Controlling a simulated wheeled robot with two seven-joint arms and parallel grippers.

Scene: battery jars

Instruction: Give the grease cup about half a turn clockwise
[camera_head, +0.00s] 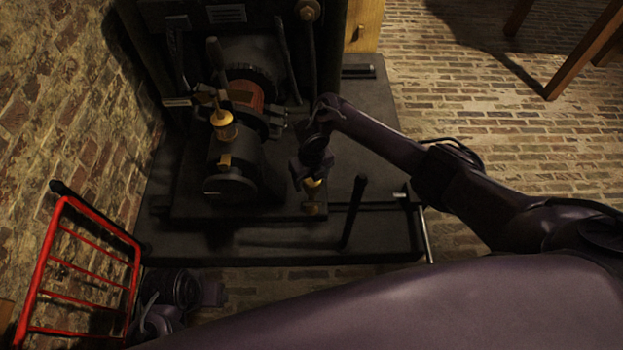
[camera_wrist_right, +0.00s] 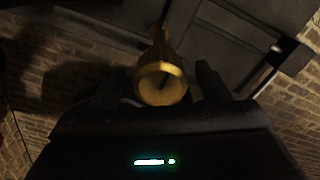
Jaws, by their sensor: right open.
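The grease cup (camera_head: 313,187) is a small brass fitting low at the front right of the dark machine. My right gripper (camera_head: 309,177) hangs just above it and partly hides it. In the right wrist view the brass cup (camera_wrist_right: 161,85) shows its round, hollow-looking end toward the camera. It lies between the two dark fingers of the gripper (camera_wrist_right: 157,82), which are open with a gap on either side. My left gripper (camera_head: 212,294) is at the lower left, away from the cup; its fingers are too dark to read.
The dark machine base (camera_head: 290,249) carries a motor-like body (camera_head: 232,186) with an amber and brass cup (camera_head: 224,125) on top. A dark upright lever (camera_head: 354,210) stands right of the grease cup. A red rack (camera_head: 40,262) stands at left. Brick floor (camera_head: 480,100) is open at right.

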